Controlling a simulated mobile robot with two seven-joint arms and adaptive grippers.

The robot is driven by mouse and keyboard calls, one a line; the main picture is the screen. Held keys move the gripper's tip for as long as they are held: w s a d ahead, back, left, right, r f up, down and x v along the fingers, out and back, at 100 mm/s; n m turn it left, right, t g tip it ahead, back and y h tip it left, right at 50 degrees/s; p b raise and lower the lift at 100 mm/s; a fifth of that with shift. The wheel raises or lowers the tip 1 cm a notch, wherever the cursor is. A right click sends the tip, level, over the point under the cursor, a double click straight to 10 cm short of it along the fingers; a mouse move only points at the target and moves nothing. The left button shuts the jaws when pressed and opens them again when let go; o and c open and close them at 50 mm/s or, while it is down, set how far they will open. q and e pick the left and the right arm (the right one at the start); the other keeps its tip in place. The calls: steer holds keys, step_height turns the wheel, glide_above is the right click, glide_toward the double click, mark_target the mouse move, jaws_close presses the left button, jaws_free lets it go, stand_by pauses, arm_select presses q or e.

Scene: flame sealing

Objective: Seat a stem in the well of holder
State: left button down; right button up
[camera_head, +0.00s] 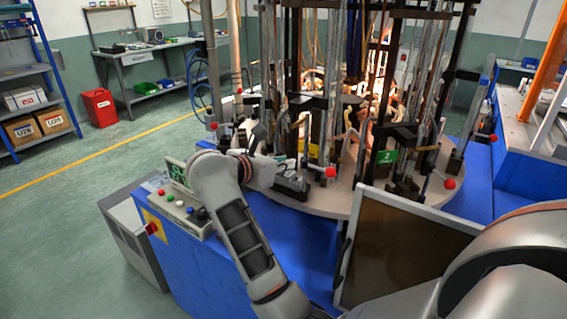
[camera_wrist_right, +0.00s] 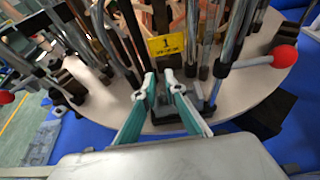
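My right gripper (camera_head: 284,176) is beside a dark holder at the near edge of the round table. In the right wrist view its two green fingers (camera_wrist_right: 160,82) point at the machine, with a narrow gap between the pale tips. Dark parts show behind that gap, and I cannot make out a stem between the tips. A holder's grey base (camera_wrist_right: 192,100) is partly hidden behind the fingers, below a yellow sign marked 1 (camera_wrist_right: 166,46). I cannot see its well. Vertical clear tubes (camera_head: 332,80) stand around the machine. My left gripper is not in view.
The round table (camera_head: 318,205) is crowded with rods and clamps. Red ball knobs (camera_head: 330,172) stick out near its rim. A control panel (camera_head: 180,205) is to the left and a dark framed panel (camera_head: 400,245) is in front. Open floor lies at left.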

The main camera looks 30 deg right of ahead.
steer(key=shift+a, duration=0.1)
stand_by(0.3)
steer(key=shift+s+a+r, duration=0.2)
steer(key=shift+a, duration=0.1)
steer(key=shift+s+a+r, duration=0.1)
steer(key=shift+a, duration=0.2)
